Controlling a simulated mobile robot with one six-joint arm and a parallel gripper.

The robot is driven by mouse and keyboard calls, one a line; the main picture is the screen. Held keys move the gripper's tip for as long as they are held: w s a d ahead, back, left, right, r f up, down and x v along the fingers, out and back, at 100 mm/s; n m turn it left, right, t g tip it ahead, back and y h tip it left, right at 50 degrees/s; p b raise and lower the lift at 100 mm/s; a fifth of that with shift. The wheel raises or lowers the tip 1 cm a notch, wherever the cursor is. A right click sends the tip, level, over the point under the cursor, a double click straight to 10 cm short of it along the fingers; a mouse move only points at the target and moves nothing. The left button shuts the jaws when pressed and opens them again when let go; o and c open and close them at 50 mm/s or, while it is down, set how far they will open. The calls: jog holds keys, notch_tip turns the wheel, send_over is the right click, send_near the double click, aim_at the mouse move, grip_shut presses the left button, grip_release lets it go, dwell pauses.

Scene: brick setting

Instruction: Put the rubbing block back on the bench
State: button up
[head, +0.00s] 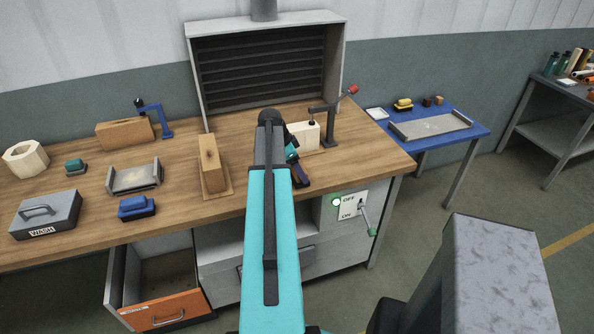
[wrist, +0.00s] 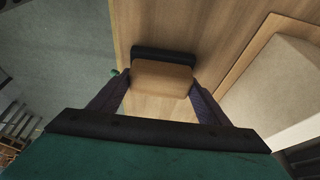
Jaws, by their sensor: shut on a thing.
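My gripper (wrist: 160,92) is shut on a rubbing block (wrist: 163,78) with a tan upper part and a black base. In the wrist view, the block sits between the two dark fingers, over the wooden bench top (wrist: 150,20) and close to its edge. I cannot tell whether its base touches the wood. In the head view, my gripper (head: 297,172) is over the front right part of the bench (head: 245,130), partly hidden by my arm, and the held block is not clearly visible.
A pale block (head: 304,134) under a toggle clamp (head: 330,125) stands close beside my gripper. A wooden block on a board (head: 212,165) stands left of my arm. Blue (head: 136,207) and teal (head: 76,167) blocks lie further left. An orange-fronted drawer (head: 165,309) is open below.

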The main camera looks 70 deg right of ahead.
jog(key=shift+f, duration=0.1)
jog(key=o, duration=1)
jog(key=shift+b+v, duration=1.5)
jog(key=shift+v, duration=4.65)
jog(key=shift+s, duration=0.1)
